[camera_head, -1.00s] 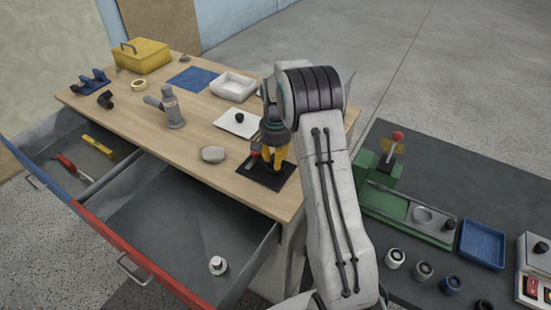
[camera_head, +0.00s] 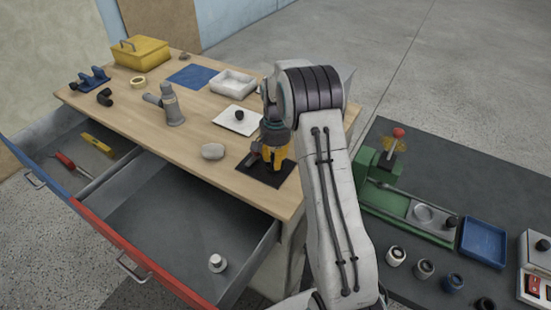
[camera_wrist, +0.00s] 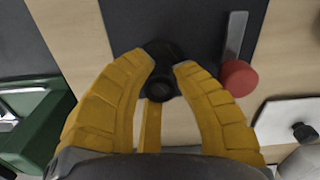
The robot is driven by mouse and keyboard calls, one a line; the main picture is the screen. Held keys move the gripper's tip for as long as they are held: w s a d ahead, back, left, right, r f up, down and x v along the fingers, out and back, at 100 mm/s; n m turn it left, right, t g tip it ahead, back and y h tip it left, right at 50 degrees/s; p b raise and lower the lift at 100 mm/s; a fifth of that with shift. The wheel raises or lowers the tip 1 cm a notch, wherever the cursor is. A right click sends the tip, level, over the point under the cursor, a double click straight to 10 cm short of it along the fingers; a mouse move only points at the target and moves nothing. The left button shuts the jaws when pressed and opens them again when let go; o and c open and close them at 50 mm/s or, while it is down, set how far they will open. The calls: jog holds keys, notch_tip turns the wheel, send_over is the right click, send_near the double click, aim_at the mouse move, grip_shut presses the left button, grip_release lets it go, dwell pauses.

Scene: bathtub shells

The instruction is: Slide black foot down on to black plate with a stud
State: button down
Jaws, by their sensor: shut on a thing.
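My gripper (camera_head: 273,166) has yellow fingers and is low over the right front of the wooden bench. In the wrist view its fingertips (camera_wrist: 163,74) are shut on a black foot (camera_wrist: 160,52), a dark round piece with a ring-like end. The black plate (camera_head: 273,181) lies flat on the bench under the gripper; it also shows in the wrist view (camera_wrist: 195,18) beyond the foot. I cannot make out the stud or whether the foot touches the plate. In the wrist view a grey bar with a red round end (camera_wrist: 240,78) is just right of the fingers.
A white pad (camera_head: 228,122) with a black knob stands behind the plate, and a grey stone-like piece (camera_head: 213,152) lies to its left. Two open drawers jut out in front; the red-fronted one (camera_head: 150,262) holds a pale round piece (camera_head: 217,263). Green equipment (camera_head: 375,180) stands right.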

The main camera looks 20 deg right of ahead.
jog(key=shift+c, duration=2.1)
grip_release()
jog(key=shift+w+r, duration=0.1)
jog(key=shift+r, duration=0.1)
jog(key=shift+r, duration=0.15)
jog(key=shift+r+p, duration=0.85)
jog(key=shift+r, duration=0.1)
jog(key=shift+r+p, duration=1.65)
jog(key=shift+r, duration=0.6)
